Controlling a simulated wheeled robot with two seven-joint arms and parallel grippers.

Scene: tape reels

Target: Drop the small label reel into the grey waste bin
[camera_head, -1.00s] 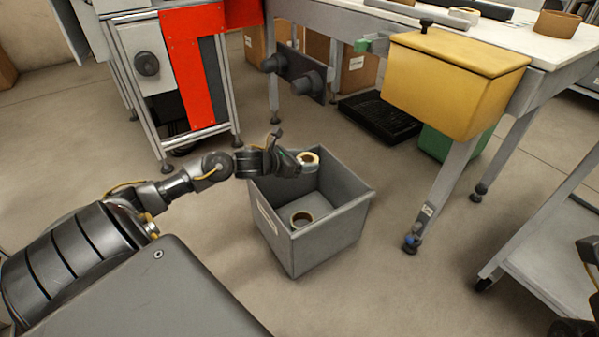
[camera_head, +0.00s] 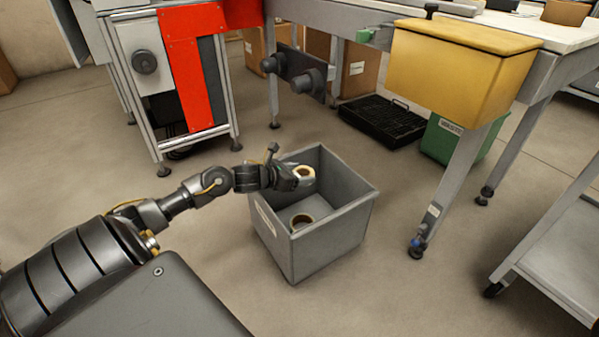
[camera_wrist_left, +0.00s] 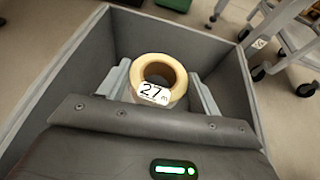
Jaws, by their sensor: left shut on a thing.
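The small label reel (camera_head: 305,174) is cream with a white face, and my left gripper (camera_head: 294,177) is shut on it. In the left wrist view the reel (camera_wrist_left: 158,80) sits between the two grey fingers and shows a "27" label. The grey waste bin (camera_head: 338,234) stands on the floor, open at the top. The gripper and reel are over the bin's opening, towards its left side. My right gripper is not in view.
A yellow lidded box (camera_head: 450,75) hangs on the white table's side, right of the bin. A black slatted tray (camera_head: 383,120) and a green bin (camera_head: 452,137) are on the floor behind. A red-panelled machine (camera_head: 190,75) stands at the left. A grey cart (camera_head: 560,265) is at the right.

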